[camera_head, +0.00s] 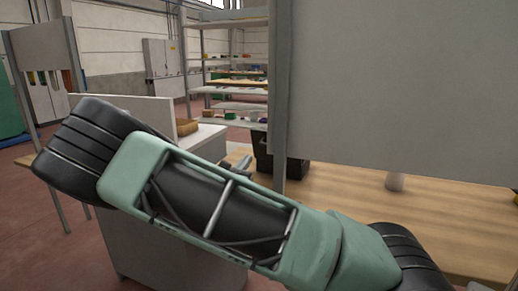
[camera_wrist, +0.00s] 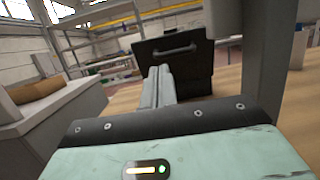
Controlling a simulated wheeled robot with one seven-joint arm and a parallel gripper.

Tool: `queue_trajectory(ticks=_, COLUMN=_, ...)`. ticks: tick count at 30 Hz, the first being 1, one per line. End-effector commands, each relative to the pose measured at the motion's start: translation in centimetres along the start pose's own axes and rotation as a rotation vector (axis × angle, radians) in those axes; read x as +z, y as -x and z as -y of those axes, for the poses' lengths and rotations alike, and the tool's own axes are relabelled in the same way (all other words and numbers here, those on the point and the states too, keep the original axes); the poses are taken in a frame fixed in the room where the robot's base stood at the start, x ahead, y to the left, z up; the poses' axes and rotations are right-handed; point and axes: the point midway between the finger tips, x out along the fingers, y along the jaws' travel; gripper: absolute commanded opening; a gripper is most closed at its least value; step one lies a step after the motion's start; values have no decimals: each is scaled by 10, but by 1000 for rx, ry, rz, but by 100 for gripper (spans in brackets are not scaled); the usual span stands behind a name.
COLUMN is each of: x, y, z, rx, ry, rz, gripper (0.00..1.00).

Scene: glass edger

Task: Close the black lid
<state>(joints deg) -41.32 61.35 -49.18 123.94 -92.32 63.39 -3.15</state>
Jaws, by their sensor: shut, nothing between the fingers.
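In the wrist view, a black panel with a bar handle, which looks like the black lid (camera_wrist: 192,71), stands steeply raised just beyond my gripper (camera_wrist: 160,70). My gripper's grey fingers are together and empty. Their tips overlap the panel's lower left part in the picture; I cannot tell whether they touch it. In the head view, a black box (camera_head: 296,168) stands on the wooden table, partly hidden by a grey post and my arm. The lid cannot be made out clearly there.
A grey post (camera_head: 280,100) and a large grey panel (camera_head: 400,85) stand close on the right. The wooden table (camera_head: 345,197) is mostly bare. A white bench with a brown block (camera_head: 187,127) is at the left. Shelves (camera_head: 228,105) with small items stand behind.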

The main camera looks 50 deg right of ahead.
Motion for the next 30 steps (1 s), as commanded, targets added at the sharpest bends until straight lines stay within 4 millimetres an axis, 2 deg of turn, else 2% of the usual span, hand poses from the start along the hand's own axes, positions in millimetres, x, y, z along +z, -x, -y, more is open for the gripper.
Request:
queue_trajectory(ticks=18, x=1, y=-113, z=2, rx=-6, ry=0, rz=-3, gripper=0)
queue_trajectory(ticks=24, x=0, y=-132, z=2, rx=-5, ry=-1, rz=-4, gripper=0)
queue_trajectory(ticks=30, x=-1, y=-135, z=2, rx=-3, ry=-2, rz=-4, gripper=0)
